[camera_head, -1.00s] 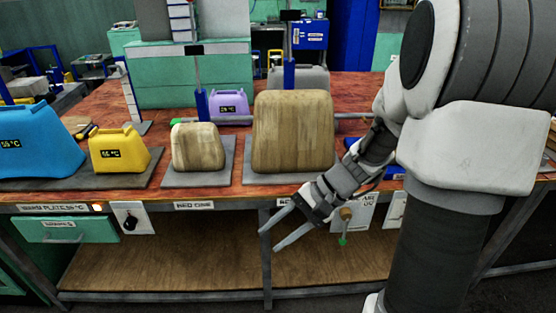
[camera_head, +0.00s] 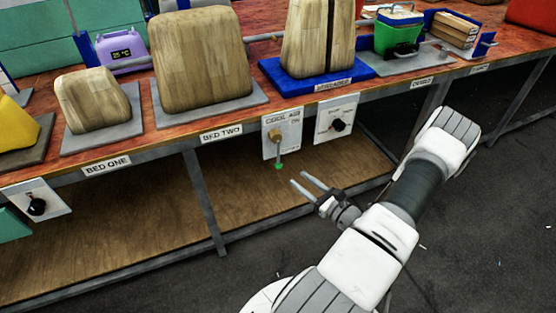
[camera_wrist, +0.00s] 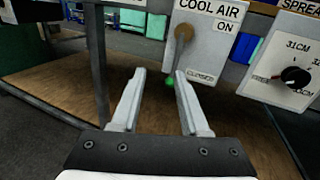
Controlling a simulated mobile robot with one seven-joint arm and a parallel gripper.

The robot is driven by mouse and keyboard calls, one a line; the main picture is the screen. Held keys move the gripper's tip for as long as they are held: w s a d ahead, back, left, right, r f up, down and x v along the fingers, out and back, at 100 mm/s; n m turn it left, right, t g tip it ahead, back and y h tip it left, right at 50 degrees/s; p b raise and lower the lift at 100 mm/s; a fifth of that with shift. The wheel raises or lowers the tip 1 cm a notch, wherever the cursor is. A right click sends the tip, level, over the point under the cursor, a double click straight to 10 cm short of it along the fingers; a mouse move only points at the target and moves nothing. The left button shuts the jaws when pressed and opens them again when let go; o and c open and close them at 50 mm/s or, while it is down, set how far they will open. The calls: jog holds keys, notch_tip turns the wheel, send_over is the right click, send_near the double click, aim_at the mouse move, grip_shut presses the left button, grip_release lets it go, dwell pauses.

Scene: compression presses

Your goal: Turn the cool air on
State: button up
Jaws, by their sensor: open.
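The white COOL AIR panel (camera_head: 283,134) hangs from the bench's front edge. It carries a brass-coloured valve (camera_head: 275,136) with a lever hanging down to a green tip (camera_head: 279,166). In the wrist view the valve (camera_wrist: 183,34) sits ahead of the jaws, with the green tip (camera_wrist: 170,81) between the fingers' lines. The panel reads ON at the right and CLOSED at the bottom; the lever points down, towards the CLOSED side. My gripper (camera_head: 301,181) is open and empty, below and slightly right of the lever, apart from it.
A spreader dial panel (camera_head: 336,120) hangs just right of the valve panel. Wooden blocks and a green container (camera_head: 397,35) stand on the bench top. The floor at right is clear.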

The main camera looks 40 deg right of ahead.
aim_at(279, 156)
jog(key=w+d+f+b, duration=0.1)
jog(key=w, duration=0.4)
jog(key=w+f+m+h+b, duration=0.1)
jog(key=w, duration=0.4)
jog(key=w+d+f+m+h+b, duration=0.1)
jog(key=w, duration=0.4)
jog(key=shift+w+d+b, duration=0.3)
jog(key=shift+w, duration=0.1)
grip_shut()
dwell(0.9)
